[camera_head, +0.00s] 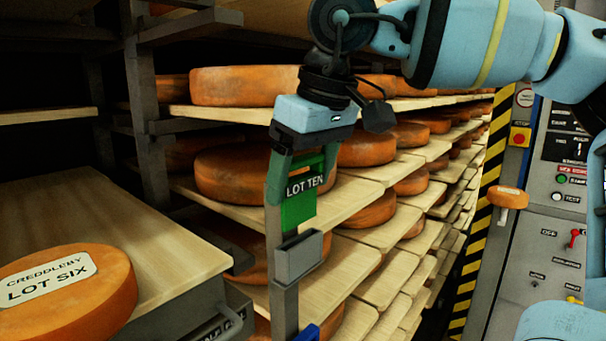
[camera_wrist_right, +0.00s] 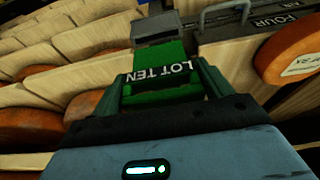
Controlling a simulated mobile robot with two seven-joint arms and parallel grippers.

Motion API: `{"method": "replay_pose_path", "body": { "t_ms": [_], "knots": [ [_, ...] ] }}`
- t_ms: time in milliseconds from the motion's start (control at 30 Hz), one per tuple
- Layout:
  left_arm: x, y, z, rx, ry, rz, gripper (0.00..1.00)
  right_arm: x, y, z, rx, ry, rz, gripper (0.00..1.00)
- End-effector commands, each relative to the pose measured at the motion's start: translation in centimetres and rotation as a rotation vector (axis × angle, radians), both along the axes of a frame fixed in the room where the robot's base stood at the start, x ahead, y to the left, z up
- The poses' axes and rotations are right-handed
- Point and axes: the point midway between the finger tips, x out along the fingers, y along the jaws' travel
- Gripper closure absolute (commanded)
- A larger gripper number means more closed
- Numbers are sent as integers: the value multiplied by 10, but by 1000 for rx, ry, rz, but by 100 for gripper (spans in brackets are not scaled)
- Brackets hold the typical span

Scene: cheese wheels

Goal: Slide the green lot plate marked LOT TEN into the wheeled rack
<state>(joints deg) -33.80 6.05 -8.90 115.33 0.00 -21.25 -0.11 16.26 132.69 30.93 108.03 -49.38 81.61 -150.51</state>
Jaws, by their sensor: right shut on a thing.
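The green lot plate marked LOT TEN (camera_head: 299,208) hangs upright from my right gripper (camera_head: 300,183), which is shut on its upper part. In the right wrist view the plate (camera_wrist_right: 160,92) sits between the fingers (camera_wrist_right: 161,84), its lettering upside down. A grey box-shaped holder (camera_head: 298,258) on a grey upright of the rack (camera_head: 284,306) is just below the plate's lower edge. In the wrist view the holder (camera_wrist_right: 157,27) lies beyond the plate's far end. I cannot tell whether plate and holder touch. My left gripper is not in view.
Orange cheese wheels (camera_head: 235,176) fill wooden shelves (camera_head: 345,200) behind the upright. A wheel labelled LOT SIX (camera_head: 65,291) rests on a board (camera_head: 120,222) at the left. A control cabinet (camera_head: 545,235) with a striped edge stands at the right.

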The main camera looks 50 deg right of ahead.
Motion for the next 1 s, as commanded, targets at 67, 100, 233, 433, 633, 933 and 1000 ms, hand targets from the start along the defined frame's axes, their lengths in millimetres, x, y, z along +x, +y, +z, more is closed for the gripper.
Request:
{"method": "replay_pose_path", "body": {
  "t_ms": [67,100,233,433,633,933,1000],
  "knots": [
    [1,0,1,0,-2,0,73,0,0,2,0,-1,0,46],
    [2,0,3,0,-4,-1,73,0,0,4,0,-2,0,46],
    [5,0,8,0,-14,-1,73,-1,0,13,-1,-4,0,46],
    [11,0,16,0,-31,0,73,-1,0,27,-1,-4,0,46],
    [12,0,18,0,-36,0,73,0,0,31,0,-1,1,46],
    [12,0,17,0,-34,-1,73,0,0,30,0,0,0,46],
    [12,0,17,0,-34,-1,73,0,0,30,0,0,0,46]
  ]
}}
